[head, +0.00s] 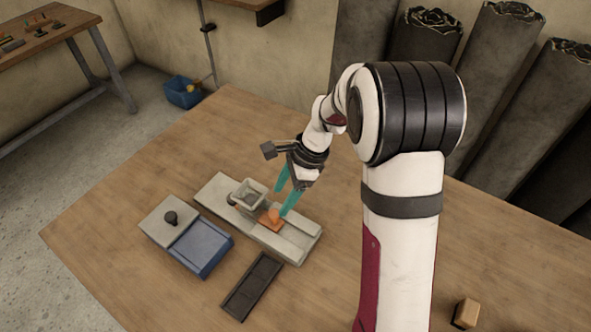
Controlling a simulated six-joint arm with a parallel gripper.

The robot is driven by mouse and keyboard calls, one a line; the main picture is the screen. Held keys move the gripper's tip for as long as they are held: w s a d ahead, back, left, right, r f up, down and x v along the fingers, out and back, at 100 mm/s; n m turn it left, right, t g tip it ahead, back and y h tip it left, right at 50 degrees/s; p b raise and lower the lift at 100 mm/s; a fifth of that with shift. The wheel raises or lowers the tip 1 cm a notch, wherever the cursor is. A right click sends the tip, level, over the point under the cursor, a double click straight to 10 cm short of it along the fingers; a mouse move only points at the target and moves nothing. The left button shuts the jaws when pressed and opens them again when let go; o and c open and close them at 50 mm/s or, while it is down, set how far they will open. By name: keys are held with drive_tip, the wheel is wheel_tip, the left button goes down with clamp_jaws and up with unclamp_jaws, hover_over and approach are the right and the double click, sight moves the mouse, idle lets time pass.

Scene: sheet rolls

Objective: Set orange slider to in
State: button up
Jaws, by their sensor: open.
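The orange slider (272,216) is a small orange block with a raised knob. It sits on a long pale grey base (301,234) on the wooden table, just right of a grey square cup-like part (249,193). My gripper (284,198) has two teal fingers and reaches down from the upper right to the slider. The fingers are apart, one on the left side of the knob and one on the right. I cannot tell whether they touch it. The far side of the slider is partly hidden by the fingers.
Left of the base is a grey and blue box (205,248) with a dark knob (171,217). A dark shallow tray (252,286) lies in front. A small wooden block (466,313) is at the lower right. The table (120,235) is clear at the left.

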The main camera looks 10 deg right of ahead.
drive_tip(key=v, duration=1)
drive_tip(key=shift+r, duration=0.35)
drive_tip(key=s+a+n+h, duration=0.1)
drive_tip(key=s+n, duration=0.5)
drive_tip(key=s, duration=0.7)
drive_tip(key=s+a+n+h, duration=0.1)
drive_tip(key=s+a+n, duration=0.2)
drive_tip(key=s, duration=1)
drive_tip(key=n, duration=0.3)
drive_tip(key=shift+r+n+h, duration=0.25)
drive_tip(key=shift+n+h, duration=0.05)
drive_tip(key=shift+h, duration=0.1)
